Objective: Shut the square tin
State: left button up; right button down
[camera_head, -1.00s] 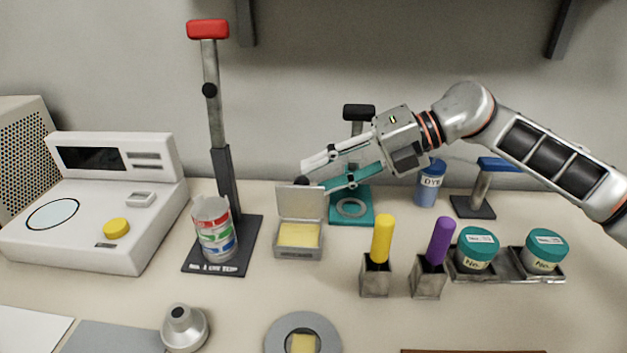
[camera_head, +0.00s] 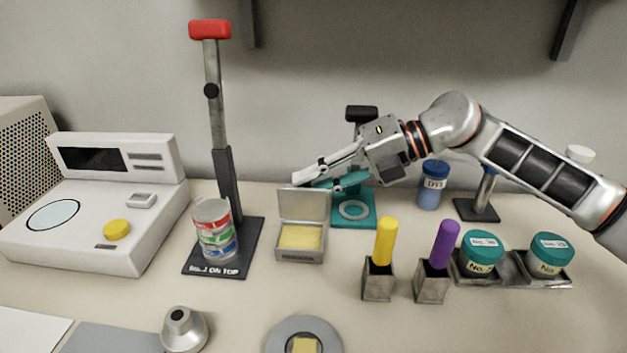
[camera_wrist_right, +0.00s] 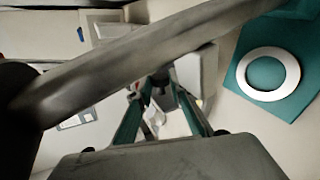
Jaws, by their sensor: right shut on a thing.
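The square tin (camera_head: 299,256) stands open on the counter. Its plain grey lid (camera_head: 303,206) stands upright at the back, and a yellow block (camera_head: 300,237) lies inside. My right gripper (camera_head: 298,179) reaches in from the right, with its fingertips close together at the lid's top left edge. It is shut, apparently on the lid; the exact contact is hidden. In the right wrist view the fingers (camera_wrist_right: 165,95) converge beside a pale panel, and a blurred bar hides part of the scene. My left gripper is not in view.
A teal press (camera_head: 368,219) stands right behind the tin, under my right arm. A tall red-handled press (camera_head: 228,180) with a striped can (camera_head: 213,240) is to the left. Yellow (camera_head: 386,240) and purple (camera_head: 444,243) sticks in holders stand to the right.

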aim_at(303, 188)
jog(key=s+r+n+t+p, duration=0.1)
jog(key=s+n+t+p, duration=0.1)
jog(key=p, duration=0.3)
jog(key=shift+s+r, duration=0.15)
jog(key=shift+r, duration=0.25)
jog(key=shift+s+f+n+t+p, duration=0.2)
jog(key=shift+s+n+t+p, duration=0.25)
jog(key=shift+p, duration=0.65)
jog(key=shift+s+f+n+t+p, duration=0.45)
jog(key=shift+n+p, duration=0.1)
jog(key=shift+p, duration=0.45)
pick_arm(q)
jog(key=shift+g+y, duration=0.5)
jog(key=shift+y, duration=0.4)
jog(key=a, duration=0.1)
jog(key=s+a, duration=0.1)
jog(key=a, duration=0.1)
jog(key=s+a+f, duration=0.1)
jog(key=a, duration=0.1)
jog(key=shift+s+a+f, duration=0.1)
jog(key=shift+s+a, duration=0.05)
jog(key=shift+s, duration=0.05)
pick_arm(e)
jog(key=shift+f, duration=0.15)
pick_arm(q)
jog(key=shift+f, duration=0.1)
pick_arm(e)
jog(key=shift+f, duration=0.1)
